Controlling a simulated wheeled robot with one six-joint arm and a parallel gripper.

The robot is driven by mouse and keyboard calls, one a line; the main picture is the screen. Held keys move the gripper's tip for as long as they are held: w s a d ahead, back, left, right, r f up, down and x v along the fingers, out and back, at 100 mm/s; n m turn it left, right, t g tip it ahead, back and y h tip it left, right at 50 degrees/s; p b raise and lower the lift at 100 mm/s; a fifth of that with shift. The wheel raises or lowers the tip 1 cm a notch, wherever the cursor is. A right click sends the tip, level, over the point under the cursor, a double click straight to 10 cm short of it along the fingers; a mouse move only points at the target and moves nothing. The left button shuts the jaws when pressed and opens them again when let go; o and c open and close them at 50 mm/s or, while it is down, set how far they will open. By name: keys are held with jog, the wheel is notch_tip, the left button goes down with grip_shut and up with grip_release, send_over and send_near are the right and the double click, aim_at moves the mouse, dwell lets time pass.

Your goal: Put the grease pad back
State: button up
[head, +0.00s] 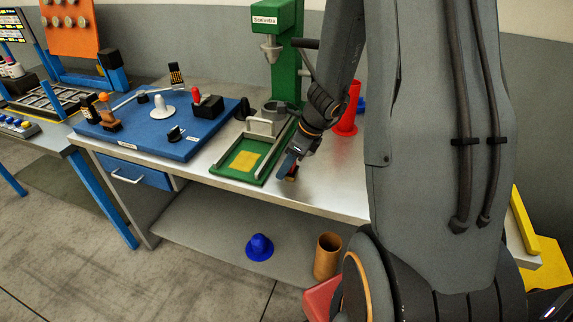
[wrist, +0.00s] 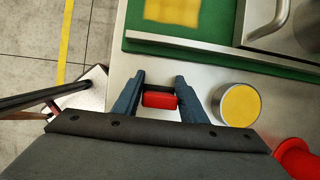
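My gripper (wrist: 160,84) has its two dark blue fingers closed on the sides of a small red block (wrist: 160,101) with a dark upper edge. In the head view my gripper (head: 286,166) points down near the front of the steel bench, just right of the green tray. A low round metal tin with a yellow top (wrist: 240,105) stands just right of the fingers in the wrist view; the arm seems to hide it in the head view. I cannot tell for sure whether the block or the tin is the grease pad.
The green tray (head: 219,170) has a yellow square (head: 245,161) and a metal handle piece (head: 266,126). A blue board (head: 125,135) with several tools lies left. A green press (head: 287,50) stands behind. A red cone (head: 348,110) is right. Bare bench (head: 330,185) lies in front.

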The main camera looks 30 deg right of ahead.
jog(key=o, duration=0.4)
jog(key=shift+o, duration=0.2)
jog(key=shift+r, duration=0.2)
jog(key=v, duration=1.2)
jog(key=s+a+n+h, duration=0.1)
jog(key=s+a+n, duration=0.2)
jog(key=n, duration=0.6)
jog(key=s+a+f+n+g+h, duration=0.1)
jog(key=s+a+n, duration=0.3)
jog(key=n, duration=0.5)
jog(key=s+a+n+h, duration=0.1)
jog(key=s+a+n, duration=0.2)
jog(key=n, duration=0.6)
jog(key=shift+s+a+f+g, duration=0.2)
jog(key=shift+s+a+g, duration=0.15)
jog(key=shift+a, duration=0.8)
